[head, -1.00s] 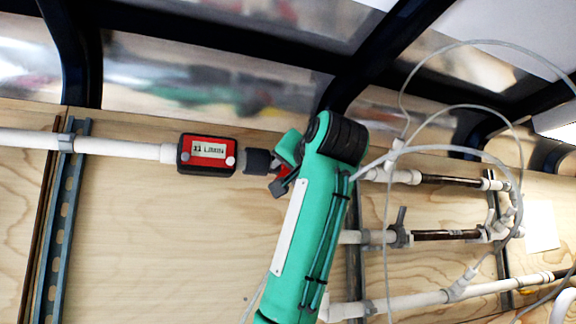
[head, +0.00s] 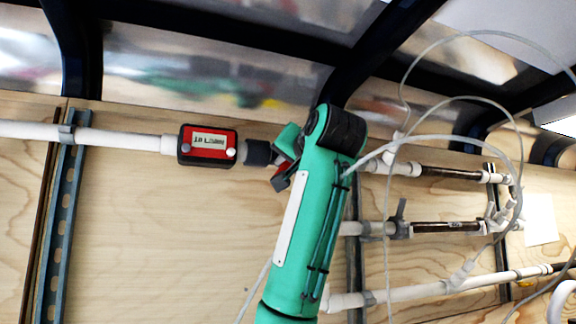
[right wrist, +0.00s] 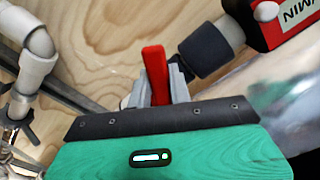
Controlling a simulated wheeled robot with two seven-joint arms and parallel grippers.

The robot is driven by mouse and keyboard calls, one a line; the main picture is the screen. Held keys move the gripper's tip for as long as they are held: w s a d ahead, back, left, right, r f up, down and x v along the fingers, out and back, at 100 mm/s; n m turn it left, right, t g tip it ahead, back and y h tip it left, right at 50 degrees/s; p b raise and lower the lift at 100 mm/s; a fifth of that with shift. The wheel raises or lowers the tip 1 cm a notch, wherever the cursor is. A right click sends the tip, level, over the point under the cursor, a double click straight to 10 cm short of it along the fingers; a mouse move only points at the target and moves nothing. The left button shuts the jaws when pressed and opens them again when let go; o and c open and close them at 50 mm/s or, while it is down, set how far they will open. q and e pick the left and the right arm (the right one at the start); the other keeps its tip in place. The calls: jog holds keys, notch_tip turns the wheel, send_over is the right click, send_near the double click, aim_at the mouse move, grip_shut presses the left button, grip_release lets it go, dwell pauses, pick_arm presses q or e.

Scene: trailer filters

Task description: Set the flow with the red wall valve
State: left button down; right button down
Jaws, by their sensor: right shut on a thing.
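The red wall valve shows in the right wrist view as a red handle (right wrist: 156,72) standing between the fingers of my right gripper (right wrist: 158,88), which is shut on it. In the head view the right gripper (head: 284,170) is at the upper pipe, and my green forearm and wrist hide most of the valve. Left of it, past a dark coupling (head: 257,153), is a red and black flow meter (head: 208,145) with a small display. Its reading is blurred, perhaps 10 L/MIN. The meter's edge also shows in the right wrist view (right wrist: 285,22). My left gripper is out of view.
A white pipe (head: 115,139) runs left from the meter along the plywood wall. Right of my arm are several white and brown pipes (head: 446,228) with grey fittings and loose thin hoses (head: 432,99). A metal rail (head: 62,220) stands at left. The wall below the meter is clear.

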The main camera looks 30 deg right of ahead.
jog(key=c, duration=1.3)
grip_release()
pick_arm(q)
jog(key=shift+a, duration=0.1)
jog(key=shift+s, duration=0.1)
pick_arm(e)
jog(key=shift+s, duration=0.15)
pick_arm(q)
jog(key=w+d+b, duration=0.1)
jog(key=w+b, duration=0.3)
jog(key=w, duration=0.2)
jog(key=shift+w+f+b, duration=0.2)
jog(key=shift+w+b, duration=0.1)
jog(key=shift+b, duration=0.1)
pick_arm(e)
jog(key=shift+v, duration=6.8)
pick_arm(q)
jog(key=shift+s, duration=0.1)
pick_arm(e)
jog(key=shift+d+f, duration=0.1)
